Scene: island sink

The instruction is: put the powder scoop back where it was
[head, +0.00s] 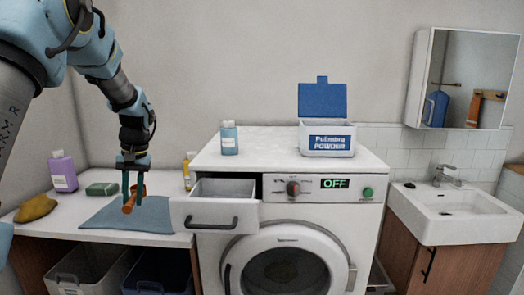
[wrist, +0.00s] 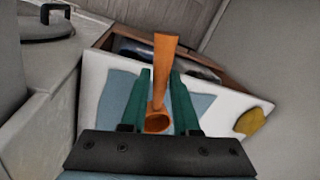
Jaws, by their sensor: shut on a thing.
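The orange powder scoop (wrist: 162,80) is between the green fingers of my gripper (wrist: 160,95) in the wrist view. My gripper (head: 134,188) is shut on it and points down over the blue cloth in the head view, where the scoop (head: 130,202) shows tilted. Whether the scoop touches the cloth is hard to tell. The blue cloth (head: 105,217) lies on the white counter left of the washing machine. The white powder box (head: 327,139), labelled "Pulimora POWDER", stands on the machine with its blue lid (head: 322,98) up.
The washing machine's detergent drawer (head: 217,212) is pulled out beside the counter. A purple bottle (head: 63,171), green sponge (head: 102,189), yellow cloth (head: 36,207) and yellow bottle (head: 189,170) surround the blue cloth. A blue bottle (head: 229,138) stands on the machine. Bins sit below.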

